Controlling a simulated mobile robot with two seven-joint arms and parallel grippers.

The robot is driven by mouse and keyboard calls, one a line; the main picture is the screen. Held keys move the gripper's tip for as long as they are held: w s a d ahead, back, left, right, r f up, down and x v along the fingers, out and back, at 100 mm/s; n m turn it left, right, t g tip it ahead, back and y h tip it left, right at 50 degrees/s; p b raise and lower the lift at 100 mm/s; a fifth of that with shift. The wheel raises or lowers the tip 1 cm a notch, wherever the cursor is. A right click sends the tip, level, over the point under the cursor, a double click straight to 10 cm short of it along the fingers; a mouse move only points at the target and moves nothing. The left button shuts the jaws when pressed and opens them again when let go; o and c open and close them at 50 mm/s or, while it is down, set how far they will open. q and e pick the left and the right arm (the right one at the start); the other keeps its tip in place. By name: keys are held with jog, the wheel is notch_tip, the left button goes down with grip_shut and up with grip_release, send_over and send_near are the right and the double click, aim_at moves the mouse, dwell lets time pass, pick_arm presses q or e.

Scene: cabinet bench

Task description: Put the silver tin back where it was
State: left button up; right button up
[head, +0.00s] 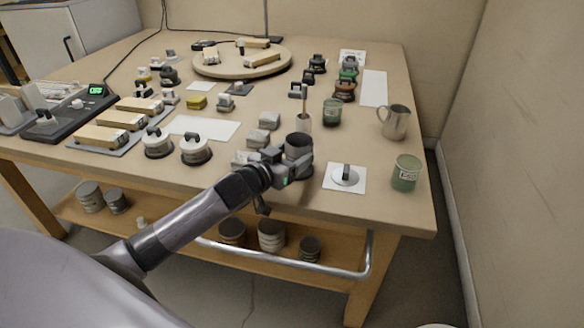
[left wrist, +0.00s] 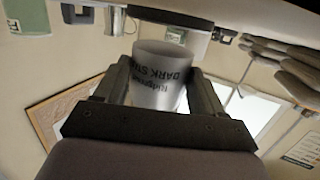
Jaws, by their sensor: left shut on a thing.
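My left gripper (head: 291,168) is at the front of the bench, shut on the silver tin (head: 299,146). The tin has an open top with a dark inside, and it stays upright in the head view. In the left wrist view the silver tin (left wrist: 158,75) sits between the two fingers of my left gripper (left wrist: 158,88), with dark lettering on its side. Whether its base touches the bench cannot be told. My right gripper is not in view.
A white card with a round silver lid (head: 346,177) lies to the right of the tin. A green tin (head: 406,173) and a metal jug (head: 394,122) stand farther right. Small grey blocks (head: 263,131) are close behind-left. A white sheet (head: 204,128) is bare.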

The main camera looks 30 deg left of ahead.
pick_arm(q)
jog(key=shift+f+b, duration=0.3)
jog(key=shift+f, duration=1.25)
jog(key=o, duration=1.2)
jog(key=shift+f, duration=0.1)
jog(key=shift+s, duration=0.1)
jog(key=p+v, duration=0.1)
jog(key=v, duration=1.1)
jog(key=shift+p, duration=0.35)
